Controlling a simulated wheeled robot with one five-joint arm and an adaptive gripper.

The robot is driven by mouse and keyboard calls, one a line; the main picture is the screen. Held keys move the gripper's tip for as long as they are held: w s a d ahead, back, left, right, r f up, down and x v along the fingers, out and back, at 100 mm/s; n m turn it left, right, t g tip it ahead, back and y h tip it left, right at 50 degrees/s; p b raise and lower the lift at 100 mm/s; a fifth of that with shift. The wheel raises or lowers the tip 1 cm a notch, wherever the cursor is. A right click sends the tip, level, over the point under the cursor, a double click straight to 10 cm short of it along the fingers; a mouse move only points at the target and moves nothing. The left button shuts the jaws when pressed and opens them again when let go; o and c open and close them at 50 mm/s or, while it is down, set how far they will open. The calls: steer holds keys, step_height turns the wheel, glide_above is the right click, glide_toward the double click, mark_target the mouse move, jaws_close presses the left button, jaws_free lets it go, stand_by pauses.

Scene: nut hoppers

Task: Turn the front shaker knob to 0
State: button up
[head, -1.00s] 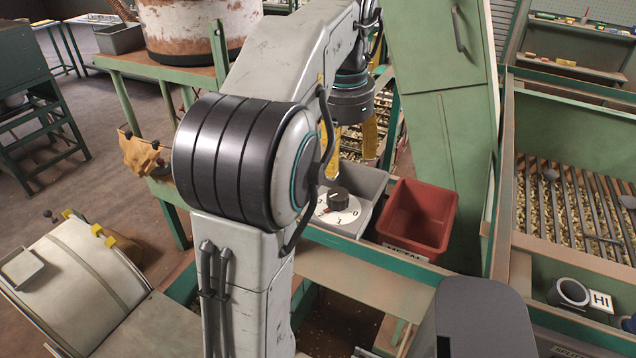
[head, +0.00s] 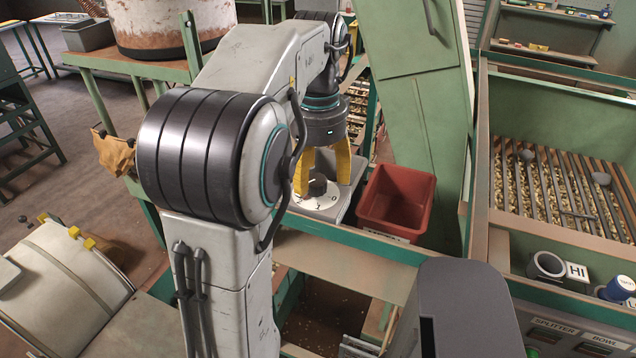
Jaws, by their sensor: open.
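The shaker knob (head: 317,186) is dark and stands on a white round dial plate (head: 326,204) with printed marks, on a grey box beside the red bin. My gripper (head: 321,184) points down over the dial. Its two yellow fingers are open, one on each side of the knob. I cannot tell whether the fingers touch it. The knob's pointer direction is too small and partly hidden to read.
A red bin (head: 395,203) stands just right of the dial. A green chute (head: 425,110) rises behind it. A green-framed hopper with slats and nuts (head: 555,190) is at the right. A green rail (head: 345,248) runs in front of the dial.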

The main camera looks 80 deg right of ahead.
steer(key=shift+f, duration=0.95)
steer(key=shift+c, duration=0.4)
steer(key=c, duration=1.1)
